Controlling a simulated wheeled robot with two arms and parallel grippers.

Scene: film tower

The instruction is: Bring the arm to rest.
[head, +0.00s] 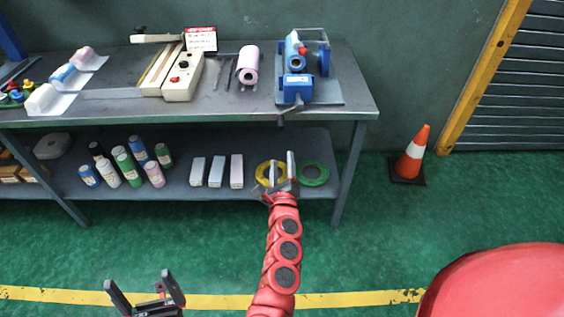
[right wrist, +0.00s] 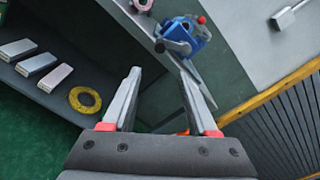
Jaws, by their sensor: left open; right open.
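My right arm (head: 284,250) is red and reaches forward from the bottom middle of the head view. Its gripper (head: 281,170) is open, in front of the lower shelf's right part, and overlaps the yellow tape roll in the picture. In the right wrist view its two grey fingers (right wrist: 162,80) are spread with nothing between them. My left gripper (head: 143,282) is open and empty at the lower left, over the green floor.
The workbench (head: 345,80) holds a blue machine (head: 297,87), a pink roll (head: 248,62) and a sealer (head: 183,80). Its lower shelf (head: 215,197) has bottles, boxes, a yellow roll (right wrist: 85,100) and a green roll (head: 314,173). A cone (head: 412,155) stands right. Floor in front is clear.

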